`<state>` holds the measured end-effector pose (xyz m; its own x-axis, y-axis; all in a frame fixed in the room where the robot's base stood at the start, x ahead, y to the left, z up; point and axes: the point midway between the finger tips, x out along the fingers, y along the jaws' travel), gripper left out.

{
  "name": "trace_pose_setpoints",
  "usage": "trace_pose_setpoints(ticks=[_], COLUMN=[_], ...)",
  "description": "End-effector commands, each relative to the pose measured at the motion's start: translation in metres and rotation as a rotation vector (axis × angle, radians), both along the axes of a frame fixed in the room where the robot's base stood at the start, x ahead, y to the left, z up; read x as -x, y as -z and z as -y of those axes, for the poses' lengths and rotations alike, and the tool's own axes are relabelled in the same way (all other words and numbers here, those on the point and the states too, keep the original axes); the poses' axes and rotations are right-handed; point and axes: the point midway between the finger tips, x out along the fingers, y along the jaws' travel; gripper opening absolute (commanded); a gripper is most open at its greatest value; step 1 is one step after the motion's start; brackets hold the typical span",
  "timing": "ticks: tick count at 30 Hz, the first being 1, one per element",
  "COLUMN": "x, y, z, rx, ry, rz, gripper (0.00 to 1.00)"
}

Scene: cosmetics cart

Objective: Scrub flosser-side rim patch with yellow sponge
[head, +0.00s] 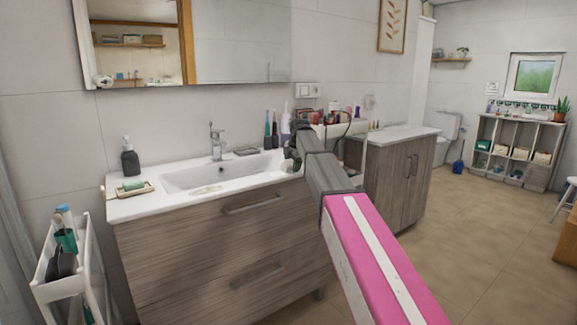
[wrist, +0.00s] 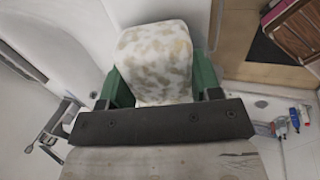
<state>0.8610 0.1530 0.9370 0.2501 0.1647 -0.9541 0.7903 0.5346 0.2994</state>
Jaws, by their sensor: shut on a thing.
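My gripper (wrist: 160,84) is shut on a pale sponge with yellow-brown blotches (wrist: 155,48), its green fingers on either side of it. In the head view my gripper (head: 293,156) is over the right end of the white sink (head: 150,203), beside the upright bottles, and the sponge cannot be made out there. A pale smeared patch (head: 205,190) lies at the sink's front edge, left of my gripper. A patch at the right end cannot be made out clearly, as my arm and gripper cover that area. Whether the sponge touches the rim cannot be told.
The tap (head: 217,142) stands at the back of the sink. A soap dispenser (head: 129,158) and a soap dish (head: 131,189) are at the left end.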

Motion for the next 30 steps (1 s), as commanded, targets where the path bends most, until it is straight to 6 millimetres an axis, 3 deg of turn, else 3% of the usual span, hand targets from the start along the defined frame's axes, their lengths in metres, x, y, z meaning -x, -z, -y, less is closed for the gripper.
trace_pose_setpoints(ticks=[8, 30], x=[-0.001, 0.025], y=[0.002, 0.000], z=[0.004, -0.036], rx=[0.005, 0.001], ry=[0.000, 0.001], rz=[-0.002, -0.003], gripper=[0.39, 0.39])
